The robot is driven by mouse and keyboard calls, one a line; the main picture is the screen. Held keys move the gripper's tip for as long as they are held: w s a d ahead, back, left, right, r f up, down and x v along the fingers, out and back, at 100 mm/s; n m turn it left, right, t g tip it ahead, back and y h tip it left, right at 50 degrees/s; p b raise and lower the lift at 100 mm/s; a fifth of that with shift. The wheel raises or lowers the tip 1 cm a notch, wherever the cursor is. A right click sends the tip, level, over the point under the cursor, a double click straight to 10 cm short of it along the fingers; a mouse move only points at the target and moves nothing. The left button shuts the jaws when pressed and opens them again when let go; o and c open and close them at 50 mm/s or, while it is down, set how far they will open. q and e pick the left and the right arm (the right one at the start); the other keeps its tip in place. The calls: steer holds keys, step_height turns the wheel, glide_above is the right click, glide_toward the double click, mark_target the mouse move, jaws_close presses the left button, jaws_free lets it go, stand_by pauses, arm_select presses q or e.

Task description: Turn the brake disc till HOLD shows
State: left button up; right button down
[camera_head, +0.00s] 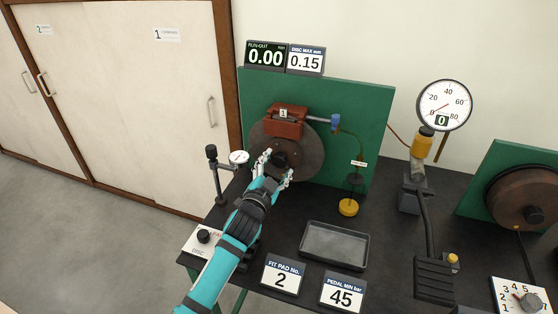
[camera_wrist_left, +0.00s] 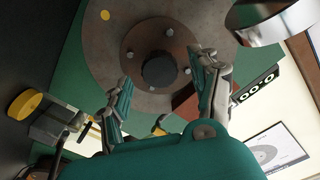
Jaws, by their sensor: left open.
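The brown brake disc (camera_head: 313,158) stands upright on a green panel, partly behind my arm and the red caliper (camera_head: 285,120) marked 1. In the left wrist view the disc (camera_wrist_left: 100,60) shows a yellow dot and a dark central hub (camera_wrist_left: 158,69) ringed by bolts. My left gripper (camera_head: 277,166) is open in front of the hub, its fingers spread either side of it in the left wrist view (camera_wrist_left: 166,70). I cannot tell whether they touch it. The run-out display (camera_head: 265,56) reads 0.00; no HOLD is readable. My right gripper is out of view.
A dial indicator (camera_head: 239,157) on a stand is left of the disc. An empty grey tray (camera_head: 335,262), number cards and a pedal (camera_head: 434,278) are on the black bench. A pressure gauge (camera_head: 443,105) reads 0. Another disc (camera_head: 525,199) is at the right.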

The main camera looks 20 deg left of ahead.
arm_select(q)
steer(key=shift+w, duration=1.25)
jaws_close()
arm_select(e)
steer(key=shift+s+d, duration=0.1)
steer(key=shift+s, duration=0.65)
